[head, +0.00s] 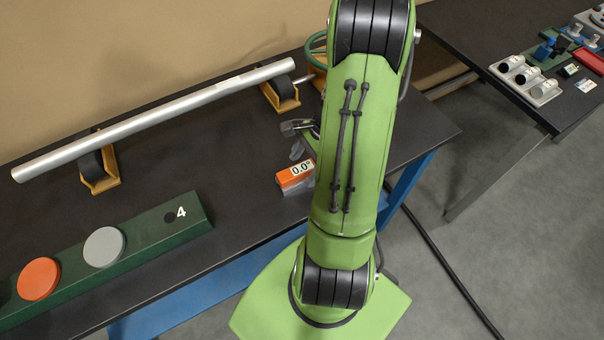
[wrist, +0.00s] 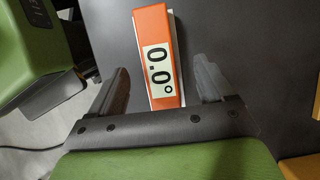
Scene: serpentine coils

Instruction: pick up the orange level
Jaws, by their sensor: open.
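The orange level (head: 296,175) is a small block with a white panel reading 0.0°, on the dark tabletop, partly hidden by my arm in the head view. In the wrist view the orange level (wrist: 158,55) lies lengthwise ahead of my gripper, its near end between the two fingers. My gripper (wrist: 165,88) is open, with one dark finger on each side of the level and a visible gap on both sides. In the head view my gripper is mostly hidden behind my arm; I cannot tell its height above the table.
A long silver tube (head: 160,115) rests on orange-yellow supports at the back of the table. A green board (head: 150,235) with an orange disc (head: 38,279) and a grey disc (head: 104,247) lies front left. A second table (head: 470,45) with small parts stands at right.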

